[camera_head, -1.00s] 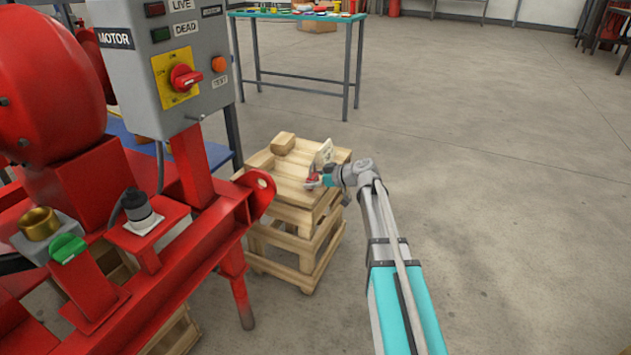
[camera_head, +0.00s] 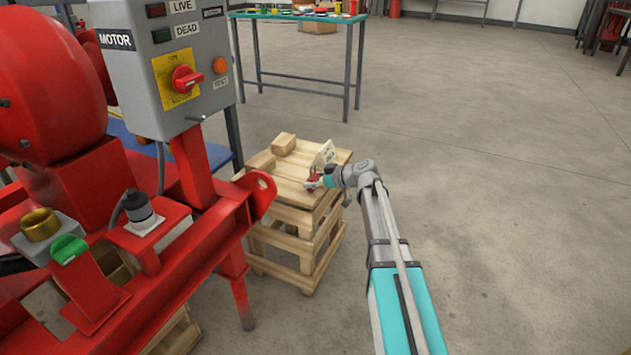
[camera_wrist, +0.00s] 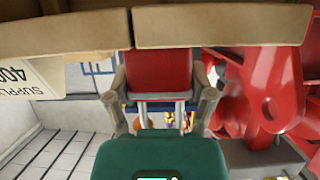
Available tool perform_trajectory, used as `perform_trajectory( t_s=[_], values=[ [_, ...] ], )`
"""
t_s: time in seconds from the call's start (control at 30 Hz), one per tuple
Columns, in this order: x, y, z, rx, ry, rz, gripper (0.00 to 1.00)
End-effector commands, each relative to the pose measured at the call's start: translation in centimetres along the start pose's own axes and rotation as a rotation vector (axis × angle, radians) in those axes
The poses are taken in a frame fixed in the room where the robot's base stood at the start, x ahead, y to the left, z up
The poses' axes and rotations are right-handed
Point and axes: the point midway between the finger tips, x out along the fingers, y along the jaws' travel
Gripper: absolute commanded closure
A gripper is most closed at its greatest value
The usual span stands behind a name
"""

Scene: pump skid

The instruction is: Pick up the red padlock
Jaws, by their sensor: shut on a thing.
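The red padlock (camera_wrist: 158,72) sits between the two fingers of my gripper (camera_wrist: 160,92) in the wrist view. Its red body faces the wooden boards and its pale shackle points toward my palm. My gripper is shut on it, one finger at each side. In the head view my gripper (camera_head: 318,181) is at the right part of the wooden pallet stack's top (camera_head: 287,185), with a small red patch of the padlock (camera_head: 312,182) showing at its tip. I cannot tell whether the padlock still touches the boards.
A white card (camera_head: 325,153) stands just behind my gripper; its print shows in the wrist view (camera_wrist: 28,75). Wooden blocks (camera_head: 283,143) lie at the back of the stack. The red pump skid (camera_head: 205,245) is close on the left. Open floor (camera_head: 500,190) lies right.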

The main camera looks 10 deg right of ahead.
Motion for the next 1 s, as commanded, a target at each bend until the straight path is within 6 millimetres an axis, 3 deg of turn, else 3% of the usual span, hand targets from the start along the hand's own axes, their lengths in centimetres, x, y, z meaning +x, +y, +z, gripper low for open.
perform_trajectory(
  t_s=[0.27, 0.57, 1.0],
  values=[
    [-0.4, 0.0, -1.0, 0.0, 0.001, 0.0, 0.85],
    [-1.4, 0.0, -3.4, 0.0, 0.001, 0.001, 0.85],
    [-5.3, -4.0, -7.2, 0.001, 0.001, 0.001, 0.85]
  ],
)
